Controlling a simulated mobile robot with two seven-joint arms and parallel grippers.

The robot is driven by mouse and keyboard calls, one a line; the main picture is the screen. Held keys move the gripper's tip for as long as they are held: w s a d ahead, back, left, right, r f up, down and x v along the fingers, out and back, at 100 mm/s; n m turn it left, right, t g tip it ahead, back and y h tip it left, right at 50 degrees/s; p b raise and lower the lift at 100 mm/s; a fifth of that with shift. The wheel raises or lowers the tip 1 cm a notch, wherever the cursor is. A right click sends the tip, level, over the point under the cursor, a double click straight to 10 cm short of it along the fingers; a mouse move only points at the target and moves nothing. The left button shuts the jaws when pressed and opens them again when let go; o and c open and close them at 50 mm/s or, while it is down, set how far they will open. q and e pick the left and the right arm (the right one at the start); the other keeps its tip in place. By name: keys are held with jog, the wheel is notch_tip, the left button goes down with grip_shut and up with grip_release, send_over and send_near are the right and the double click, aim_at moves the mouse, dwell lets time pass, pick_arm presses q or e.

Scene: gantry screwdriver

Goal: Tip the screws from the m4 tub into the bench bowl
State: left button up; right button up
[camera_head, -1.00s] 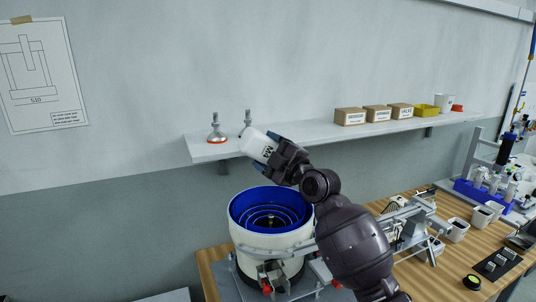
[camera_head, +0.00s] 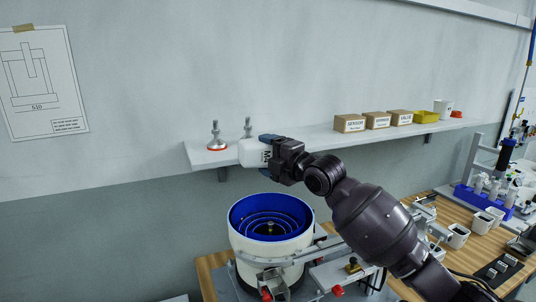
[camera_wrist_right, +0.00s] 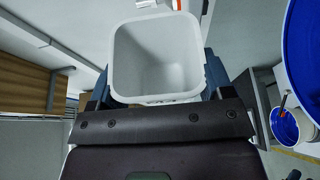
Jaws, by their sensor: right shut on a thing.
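A white tub (camera_head: 252,153) with a dark M4 label is held by my right gripper (camera_head: 266,156), up and left of the bowl feeder's rim. The gripper is shut on the tub, with a blue-tipped finger on each side. In the right wrist view I look into the open tub (camera_wrist_right: 158,60); its inside looks plain pale grey, and no screws show. The blue bowl (camera_head: 245,208) with stepped rings sits on a white drum on the bench, below the tub. Its centre is dark with a small brownish spot too small to identify. My left gripper is not in view.
A wall shelf (camera_head: 215,160) runs behind the tub, bearing metal fittings, cardboard boxes (camera_head: 349,123), a yellow bin (camera_head: 425,117) and a white cup. On the bench at right stand small white tubs (camera_head: 457,236) and a blue-based rig. Metal rails stand beside the feeder.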

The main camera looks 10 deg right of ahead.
jog(key=shift+r+n+p, duration=0.35)
jog(key=shift+r+n, duration=0.1)
jog(key=shift+n, duration=0.05)
jog(key=n+p, duration=0.1)
jog(key=n+g+h+p, duration=0.1)
jog(key=n+p, duration=0.1)
jog(key=shift+r, duration=0.4)
jog(key=shift+r+n+h+p, duration=0.2)
jog(key=shift+n+h+p, duration=0.25)
jog(key=shift+p, duration=0.2)
jog(key=shift+f+n+g+h, duration=0.1)
jog(key=shift+n+g+h, duration=0.2)
jog(key=shift+n, duration=0.25)
